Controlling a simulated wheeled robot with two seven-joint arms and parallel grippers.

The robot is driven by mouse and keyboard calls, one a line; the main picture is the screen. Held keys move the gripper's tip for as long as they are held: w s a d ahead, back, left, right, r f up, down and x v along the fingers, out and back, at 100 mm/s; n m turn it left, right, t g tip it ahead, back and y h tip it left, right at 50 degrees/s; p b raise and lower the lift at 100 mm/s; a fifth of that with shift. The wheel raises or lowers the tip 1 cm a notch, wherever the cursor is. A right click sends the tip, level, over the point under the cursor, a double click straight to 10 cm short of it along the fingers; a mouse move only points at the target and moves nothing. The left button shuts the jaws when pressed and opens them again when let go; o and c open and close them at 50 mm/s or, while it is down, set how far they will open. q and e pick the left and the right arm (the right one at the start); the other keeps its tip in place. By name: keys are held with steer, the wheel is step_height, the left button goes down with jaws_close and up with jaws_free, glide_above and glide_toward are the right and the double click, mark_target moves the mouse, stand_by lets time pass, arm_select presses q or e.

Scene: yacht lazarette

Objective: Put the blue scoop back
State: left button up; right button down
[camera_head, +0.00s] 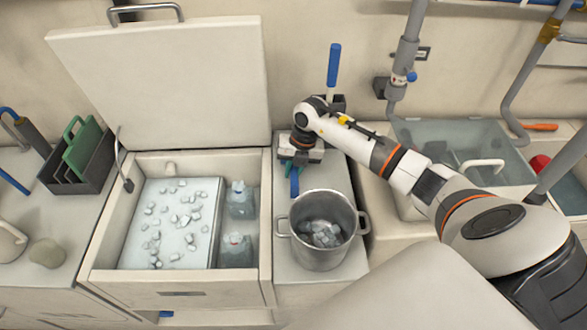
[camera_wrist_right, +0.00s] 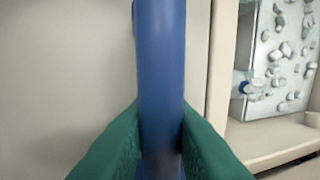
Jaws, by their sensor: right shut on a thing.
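My right gripper (camera_head: 297,160) reaches in from the right and is low over the narrow counter between the ice chest and the sink. It is shut on a blue handle (camera_head: 294,182), taken as the blue scoop's. The handle points towards me. In the right wrist view the blue scoop's handle (camera_wrist_right: 160,65) runs up between the green fingers (camera_wrist_right: 160,140). The scoop's bowl is hidden, and I cannot tell whether it touches the counter. Another blue handle (camera_head: 333,64) stands upright from a dark holder (camera_head: 340,103) behind the gripper. My left gripper is not in view.
A steel pot (camera_head: 322,255) of ice stands just in front of the gripper. The open ice chest (camera_head: 98,230) at left holds ice and bottles, its lid (camera_head: 165,85) raised. A sink (camera_head: 460,140) lies under my right arm. A dark rack (camera_head: 90,175) stands far left.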

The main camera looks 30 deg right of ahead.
steer(key=shift+f, duration=0.1)
steer(key=c, duration=1.3)
jaws_free()
steer(key=v, duration=1.2)
